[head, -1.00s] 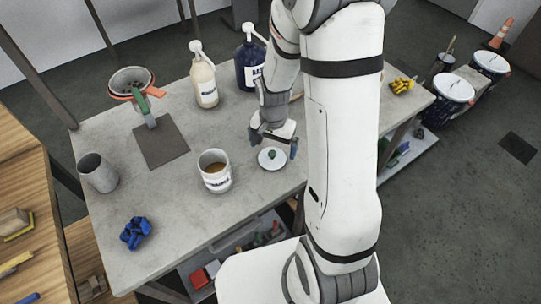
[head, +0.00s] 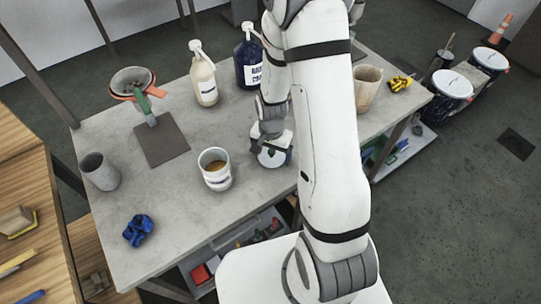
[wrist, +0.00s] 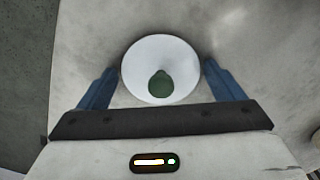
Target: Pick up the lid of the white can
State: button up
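The lid (wrist: 148,48) is a round white disc with a green knob (wrist: 160,84), lying on the grey table. In the head view the lid (head: 270,161) is partly hidden under my gripper. My gripper (wrist: 161,68) is open, with one blue finger on each side of the lid and a small gap showing on both sides. In the head view my gripper (head: 272,148) is low over the lid. The white can (head: 216,178) stands open to the left of the lid, with brown contents inside.
A cream pump bottle (head: 204,85) and a dark blue pump bottle (head: 249,66) stand behind. A funnel stand (head: 160,143), a grey cup (head: 100,172) and a blue object (head: 138,230) are on the left. A beige container (head: 367,88) and yellow object (head: 400,84) are on the right.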

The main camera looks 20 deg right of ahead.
jog(key=c, duration=0.7)
jog(key=shift+o, duration=0.2)
